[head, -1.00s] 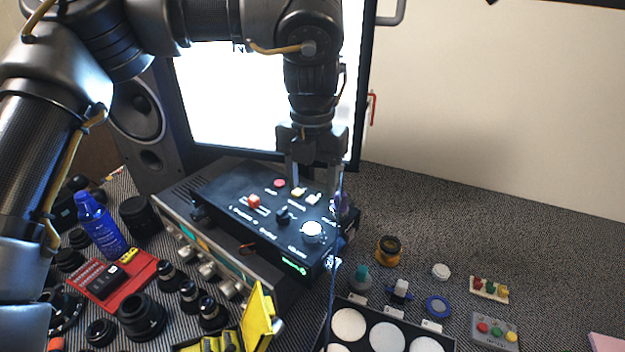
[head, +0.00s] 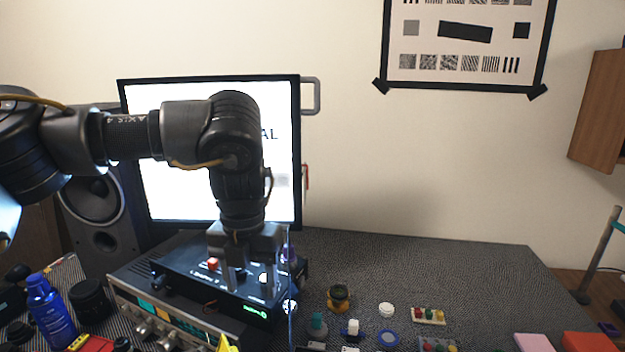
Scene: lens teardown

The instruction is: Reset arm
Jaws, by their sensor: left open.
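My left arm comes in from the left and bends down over the black control box (head: 178,277). My left gripper (head: 248,288) points down with its two fingers apart, in front of the box's top panel. Nothing shows between the fingers. I cannot tell whether the fingertips touch the panel. A red button (head: 213,264) shows on the panel left of the fingers. A white knob (head: 264,279) is partly hidden by the right finger. My right gripper is not in view.
A lit monitor (head: 165,150) and a speaker (head: 98,212) stand behind my arm. A blue bottle (head: 50,312) is at the lower left. Small parts, among them an amber-ringed piece (head: 339,297) and a blue ring (head: 388,339), lie right of the box. The table's back right (head: 450,270) is clear.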

